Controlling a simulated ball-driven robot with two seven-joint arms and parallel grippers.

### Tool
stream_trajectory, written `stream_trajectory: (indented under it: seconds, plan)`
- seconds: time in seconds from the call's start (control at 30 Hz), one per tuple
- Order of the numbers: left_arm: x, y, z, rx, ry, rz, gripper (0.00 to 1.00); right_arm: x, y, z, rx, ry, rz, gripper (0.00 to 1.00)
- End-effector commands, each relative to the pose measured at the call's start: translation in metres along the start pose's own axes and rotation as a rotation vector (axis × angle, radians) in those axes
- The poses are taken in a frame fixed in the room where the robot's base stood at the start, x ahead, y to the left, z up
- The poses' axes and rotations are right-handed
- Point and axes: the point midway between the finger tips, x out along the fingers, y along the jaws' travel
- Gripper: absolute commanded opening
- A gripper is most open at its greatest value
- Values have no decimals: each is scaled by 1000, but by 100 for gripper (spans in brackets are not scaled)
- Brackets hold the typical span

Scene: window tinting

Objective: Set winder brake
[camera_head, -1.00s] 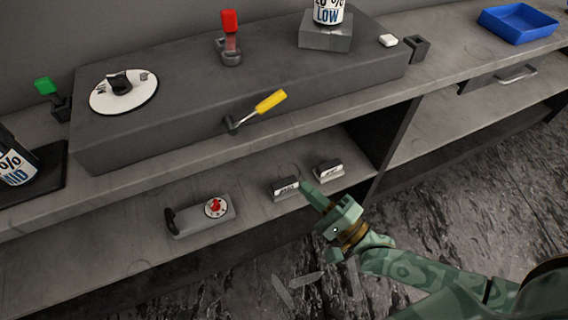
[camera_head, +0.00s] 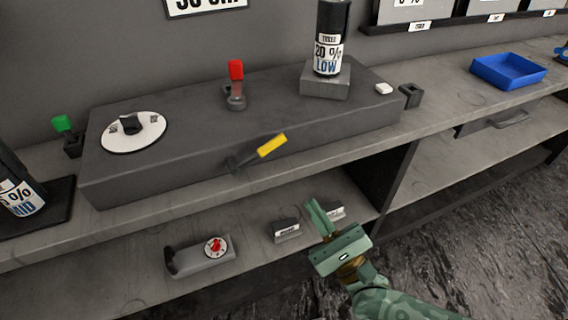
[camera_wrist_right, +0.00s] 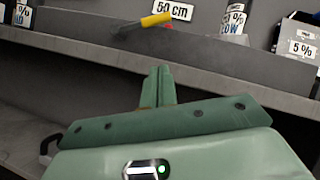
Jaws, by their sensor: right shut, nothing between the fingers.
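A long dark grey winder box (camera_head: 270,125) sits on the counter. A lever with a yellow handle (camera_head: 272,146) sticks out from its front face, pointing up and to the right. A red-handled lever (camera_head: 236,72) stands upright on its top, beside a white dial with a black knob (camera_head: 131,125). Which one is the brake is not labelled in view. My right gripper (camera_head: 318,211) is shut and empty, below and to the right of the yellow handle, apart from it. The right wrist view shows its closed fingers (camera_wrist_right: 158,78) below the yellow handle (camera_wrist_right: 156,20). My left gripper is out of view.
A green-handled lever (camera_head: 62,124) stands left of the box. A 20 % LOW roll (camera_head: 330,40) stands on a grey block. The lower shelf holds a grey device with a red knob (camera_head: 215,246) and small labelled blocks (camera_head: 285,231). A blue tray (camera_head: 508,71) is far right.

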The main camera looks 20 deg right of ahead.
Motion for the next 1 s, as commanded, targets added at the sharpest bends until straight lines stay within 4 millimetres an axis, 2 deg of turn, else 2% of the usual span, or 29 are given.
stream_trajectory:
  seconds: [0.4, 0.63, 1.0]
  plan:
    - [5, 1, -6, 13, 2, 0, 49, 85, 0, 4, 4, -1, -3, 0]
    - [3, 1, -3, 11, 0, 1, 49, 104, 0, 25, 2, -1, -2, 0]
    - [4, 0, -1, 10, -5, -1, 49, 108, 0, 29, 1, 0, 0, 0]
